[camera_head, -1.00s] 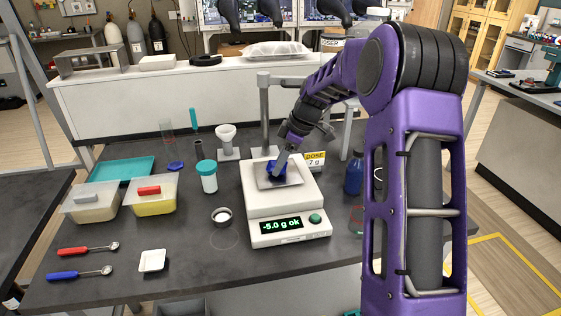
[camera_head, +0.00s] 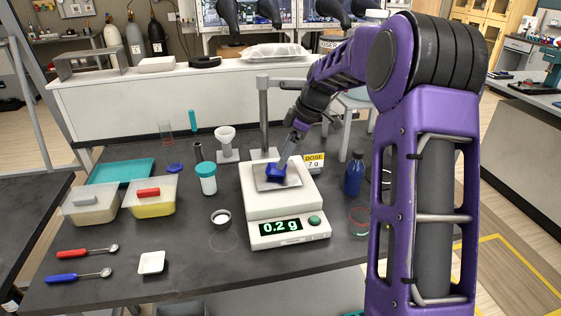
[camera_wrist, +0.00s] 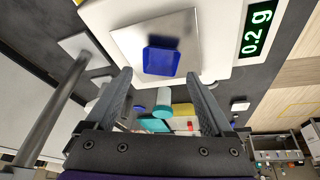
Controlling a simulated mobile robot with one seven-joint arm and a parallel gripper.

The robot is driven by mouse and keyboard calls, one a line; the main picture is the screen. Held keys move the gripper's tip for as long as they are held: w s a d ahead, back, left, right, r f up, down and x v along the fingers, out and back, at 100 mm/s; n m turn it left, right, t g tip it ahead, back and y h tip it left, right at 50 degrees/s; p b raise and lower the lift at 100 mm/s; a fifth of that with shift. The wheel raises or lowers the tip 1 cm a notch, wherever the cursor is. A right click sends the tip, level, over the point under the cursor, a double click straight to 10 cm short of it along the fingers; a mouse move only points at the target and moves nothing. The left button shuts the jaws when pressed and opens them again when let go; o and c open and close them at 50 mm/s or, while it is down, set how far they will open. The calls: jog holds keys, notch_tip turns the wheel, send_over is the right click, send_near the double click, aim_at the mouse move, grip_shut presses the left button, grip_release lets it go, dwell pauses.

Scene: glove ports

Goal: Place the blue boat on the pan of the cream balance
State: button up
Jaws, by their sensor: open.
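The blue boat (camera_head: 277,172) is a small weighing boat resting on the square metal pan (camera_head: 292,180) of the cream balance (camera_head: 288,222). The balance display reads 0.2 g. In the wrist view the blue boat (camera_wrist: 161,61) lies on the bare pan (camera_wrist: 186,28), ahead of my fingers. My gripper (camera_head: 287,158) is open just above the boat, coming in from the upper right. In the wrist view my two fingers (camera_wrist: 158,95) are spread apart with nothing between them, and the boat is beyond their tips.
A teal-capped jar (camera_head: 207,179), a small white-rimmed cup (camera_head: 221,217) and a funnel stand (camera_head: 227,144) are left. A metal post (camera_head: 263,115) rises behind the pan.

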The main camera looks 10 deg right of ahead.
jog(key=v, duration=0.7)
jog(key=shift+r, duration=0.35)
jog(key=shift+s, duration=0.1)
